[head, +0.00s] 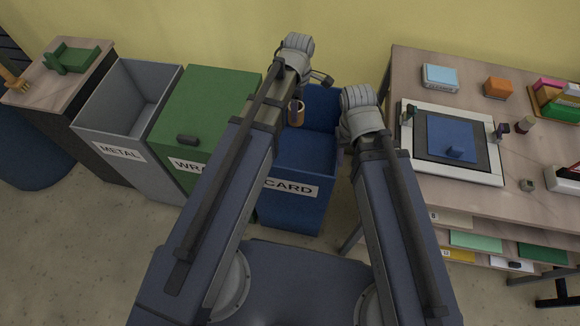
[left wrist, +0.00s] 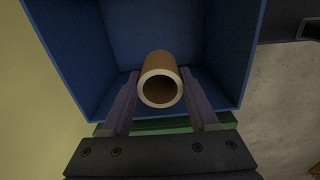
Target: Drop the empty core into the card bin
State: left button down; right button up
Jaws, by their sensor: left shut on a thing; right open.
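The empty core (head: 297,114) is a short brown cardboard tube. In the left wrist view, the core (left wrist: 160,66) sits between the two fingers of my left gripper (left wrist: 160,88), its hollow pale-rimmed end facing the camera. My left gripper is shut on it and holds it over the open blue card bin (head: 291,208). The bin's blue walls (left wrist: 230,55) surround the core in the wrist view. My right wrist (head: 362,118) is between the bin and the table; its fingers are hidden in the head view.
Left of the card bin stand a green lidded bin (head: 213,105) and an open grey metal bin (head: 115,150). At right, a table (head: 405,70) carries a lightbox (head: 455,172) with a blue sheet, boxes and a tray. A yellow wall (head: 200,30) is behind.

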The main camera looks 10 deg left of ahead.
pick_arm(q)
jog(key=shift+c, duration=0.3)
grip_release()
jog(key=shift+r, duration=0.2)
notch_tip(320, 180, up, 8)
jog(key=p, duration=0.8)
jog(key=shift+f, duration=0.25)
